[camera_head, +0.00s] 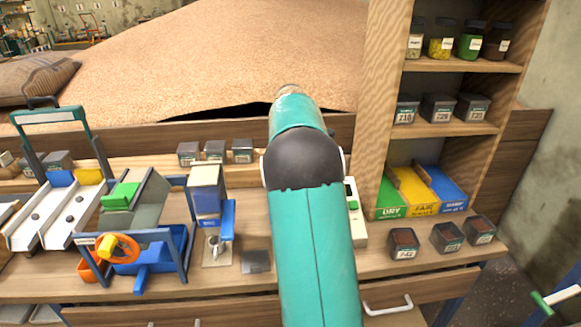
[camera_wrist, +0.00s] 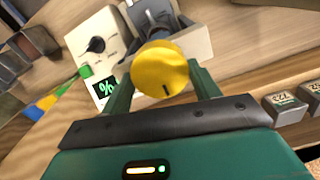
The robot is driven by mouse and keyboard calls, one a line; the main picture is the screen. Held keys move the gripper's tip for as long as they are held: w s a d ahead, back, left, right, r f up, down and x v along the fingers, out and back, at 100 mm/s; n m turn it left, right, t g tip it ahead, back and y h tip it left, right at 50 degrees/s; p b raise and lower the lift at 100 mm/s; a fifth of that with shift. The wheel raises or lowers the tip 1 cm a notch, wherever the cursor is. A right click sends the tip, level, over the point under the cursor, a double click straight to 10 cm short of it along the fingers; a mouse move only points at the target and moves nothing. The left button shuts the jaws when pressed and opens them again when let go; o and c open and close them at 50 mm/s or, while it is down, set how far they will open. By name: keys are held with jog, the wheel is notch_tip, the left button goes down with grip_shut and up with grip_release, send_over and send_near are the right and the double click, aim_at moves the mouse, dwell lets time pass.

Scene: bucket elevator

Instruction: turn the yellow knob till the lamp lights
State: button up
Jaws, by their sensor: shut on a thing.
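The yellow knob (camera_wrist: 158,68) is round, with a short dark mark near its lower edge in the wrist view. My gripper (camera_wrist: 160,88) has one green finger on each side of it and is shut on it. The knob belongs to a pale device (camera_wrist: 195,40) whose lower parts are partly hidden behind it. A white panel (camera_wrist: 92,42) with a black dial and a green % display (camera_wrist: 105,88) stands beside it. I cannot make out a lit lamp on the device. In the head view my arm hides the knob and gripper; only the panel's edge (camera_head: 358,228) shows.
Small labelled boxes (camera_head: 403,243) stand on the bench at right, below a wooden shelf (camera_head: 455,129). A blue-framed machine with an orange handwheel (camera_head: 118,248) stands at left. A grain heap (camera_head: 220,60) lies behind the bench.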

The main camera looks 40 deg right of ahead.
jog(key=m, duration=0.5)
jog(key=shift+r+m, duration=0.1)
jog(key=shift+m, duration=0.2)
jog(key=m, duration=0.4)
jog(key=shift+m, duration=0.4)
jog(key=o, duration=1)
